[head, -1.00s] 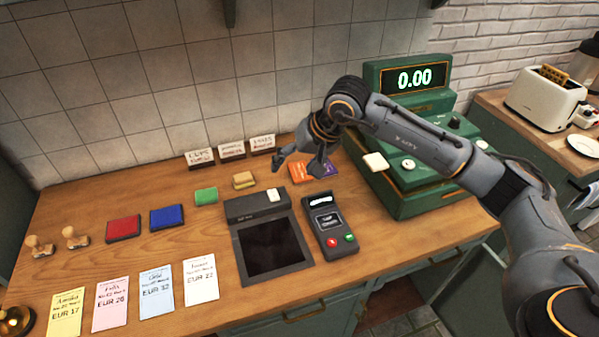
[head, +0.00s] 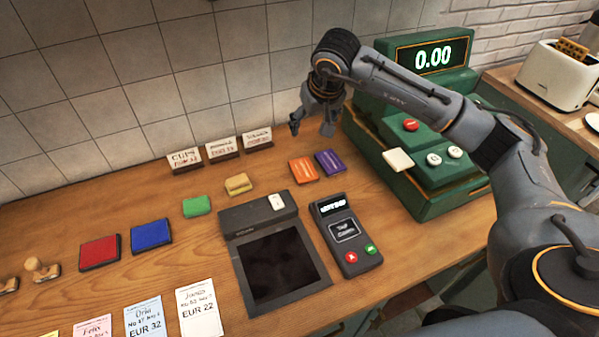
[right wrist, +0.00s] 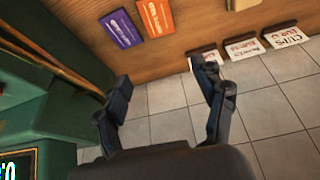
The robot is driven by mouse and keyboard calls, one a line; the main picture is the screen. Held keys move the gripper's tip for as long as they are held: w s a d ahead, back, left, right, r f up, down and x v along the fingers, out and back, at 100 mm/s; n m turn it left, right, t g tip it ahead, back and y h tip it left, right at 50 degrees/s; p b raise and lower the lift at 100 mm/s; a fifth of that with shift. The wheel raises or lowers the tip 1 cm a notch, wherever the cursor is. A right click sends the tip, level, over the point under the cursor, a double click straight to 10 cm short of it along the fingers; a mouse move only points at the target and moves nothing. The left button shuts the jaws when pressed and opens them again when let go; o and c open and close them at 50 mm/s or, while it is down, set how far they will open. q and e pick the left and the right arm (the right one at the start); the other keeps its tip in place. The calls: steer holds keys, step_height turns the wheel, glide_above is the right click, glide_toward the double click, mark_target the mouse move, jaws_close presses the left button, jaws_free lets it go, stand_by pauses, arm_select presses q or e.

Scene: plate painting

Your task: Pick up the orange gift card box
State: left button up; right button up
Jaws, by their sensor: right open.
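The orange gift card box (head: 303,169) lies flat on the wooden counter, left of the purple gift card box (head: 330,161). In the right wrist view the orange box (right wrist: 156,16) is at the top, beside the purple box (right wrist: 120,29). My right gripper (head: 311,130) is open and empty, raised above the back of the counter, behind and apart from the orange box. Its two spread fingers (right wrist: 165,84) show in the right wrist view, with nothing between them. My left gripper is not in view.
The green cash register (head: 425,150) stands close on the right. A card reader (head: 346,235) and a dark-screened terminal (head: 272,265) are in front. Small price signs (head: 221,149) stand along the wall. Green (head: 197,206) and yellow (head: 238,184) blocks lie to the left.

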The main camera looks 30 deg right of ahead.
step_height(320, 180, down, 5)
steer(key=b, duration=0.4)
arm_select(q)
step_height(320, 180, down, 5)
arm_select(e)
steer(key=p, duration=0.2)
glide_above(302, 167)
steer(key=s, duration=0.2)
step_height(302, 167, down, 8)
steer(key=shift+w+d+r, duration=0.1)
steer(key=shift+r, duration=0.05)
steer(key=shift+f+p, duration=0.25)
steer(key=shift+p, duration=0.15)
steer(key=x, duration=0.1)
steer(key=p+x, duration=0.1)
steer(key=x, duration=0.1)
steer(key=p+x, duration=0.1)
steer(key=shift+f, duration=0.5)
arm_select(q)
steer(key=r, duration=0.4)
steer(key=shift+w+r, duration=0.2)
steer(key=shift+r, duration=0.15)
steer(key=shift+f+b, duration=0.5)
steer(key=shift+b, duration=0.05)
arm_select(e)
steer(key=shift+f, duration=0.2)
